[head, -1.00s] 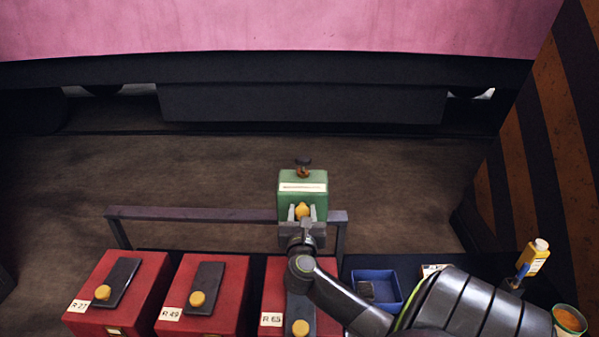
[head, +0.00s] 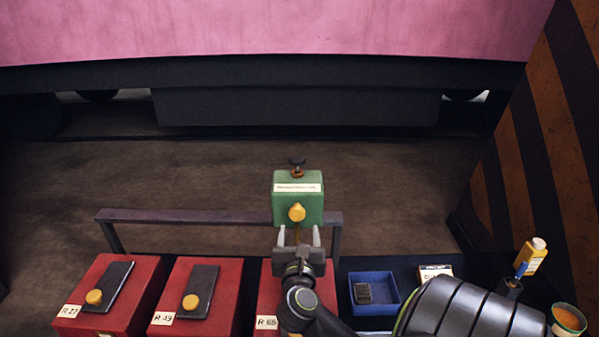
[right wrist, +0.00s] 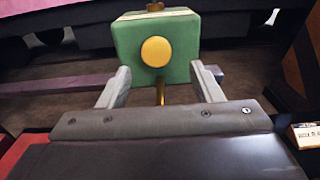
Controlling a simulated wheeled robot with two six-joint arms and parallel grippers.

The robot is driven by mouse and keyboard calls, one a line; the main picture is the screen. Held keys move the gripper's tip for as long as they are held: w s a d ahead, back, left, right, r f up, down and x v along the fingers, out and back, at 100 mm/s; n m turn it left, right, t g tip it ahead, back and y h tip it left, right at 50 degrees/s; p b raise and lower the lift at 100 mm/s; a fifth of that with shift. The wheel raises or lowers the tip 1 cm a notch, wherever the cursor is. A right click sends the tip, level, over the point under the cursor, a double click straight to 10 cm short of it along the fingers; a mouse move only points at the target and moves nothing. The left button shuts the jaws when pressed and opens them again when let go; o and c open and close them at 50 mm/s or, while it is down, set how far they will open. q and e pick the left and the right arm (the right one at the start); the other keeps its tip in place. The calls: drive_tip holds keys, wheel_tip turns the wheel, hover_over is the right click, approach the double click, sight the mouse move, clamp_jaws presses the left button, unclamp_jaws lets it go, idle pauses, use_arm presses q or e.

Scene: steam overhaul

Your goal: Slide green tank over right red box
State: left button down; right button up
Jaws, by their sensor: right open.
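The green tank (head: 298,190) has a white label, a yellow knob on its near face and a dark fitting on top. It sits at the purple rail, behind the right red box (head: 268,290), marked R 65. My right gripper (head: 299,236) is open and empty, just short of the tank and its knob. In the right wrist view the tank (right wrist: 180,65) stands ahead of the two apart fingers, with its knob centred between them. My arm covers much of the right red box. My left gripper is not in view.
Two more red boxes, R 27 (head: 138,300) and R 49 (head: 228,300), stand at the left. A blue tray (head: 386,303) is right of R 65. A yellow bottle (head: 533,252) and an orange-filled cup (head: 568,319) are at far right. The purple rail (head: 190,217) runs behind the boxes.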

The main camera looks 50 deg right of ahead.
drive_tip(key=b+v, duration=0.2)
drive_tip(key=v, duration=0.7)
drive_tip(key=shift+s+a, duration=0.15)
drive_tip(key=shift+s, duration=0.1)
idle(0.4)
